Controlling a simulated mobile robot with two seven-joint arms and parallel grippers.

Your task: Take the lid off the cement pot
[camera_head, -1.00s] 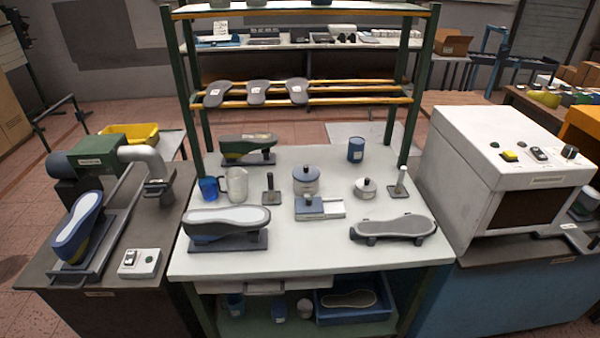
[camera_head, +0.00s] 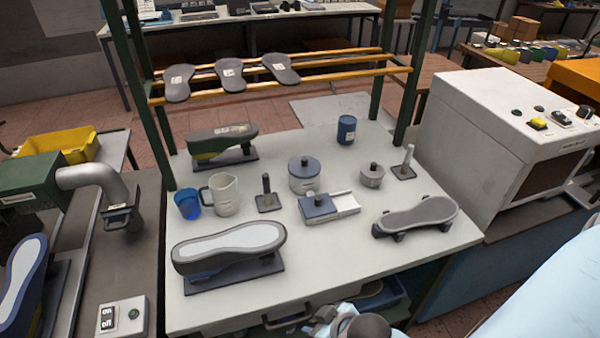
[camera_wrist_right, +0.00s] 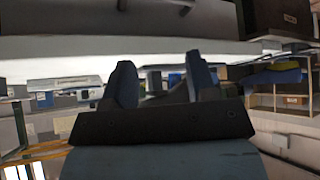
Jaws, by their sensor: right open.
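A larger white pot with a blue lid and dark knob (camera_head: 304,174) stands upright at the middle of the white table (camera_head: 345,262). A smaller pale pot with a grey lid and dark knob (camera_head: 372,175) stands to its right. Both lids are on; I cannot read the labels to tell which is the cement pot. My right gripper (camera_head: 328,320) is low at the table's front edge, well short of both pots. In the right wrist view its two fingers (camera_wrist_right: 160,82) are apart with nothing between them. My left gripper is not in view.
A blue block tool (camera_head: 318,207) lies in front of the larger pot. A jug (camera_head: 225,195), blue cup (camera_head: 188,204), blue can (camera_head: 346,130) and stands surround the pots. A rack (camera_head: 330,60) rises behind; a white machine (camera_head: 490,130) stands right.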

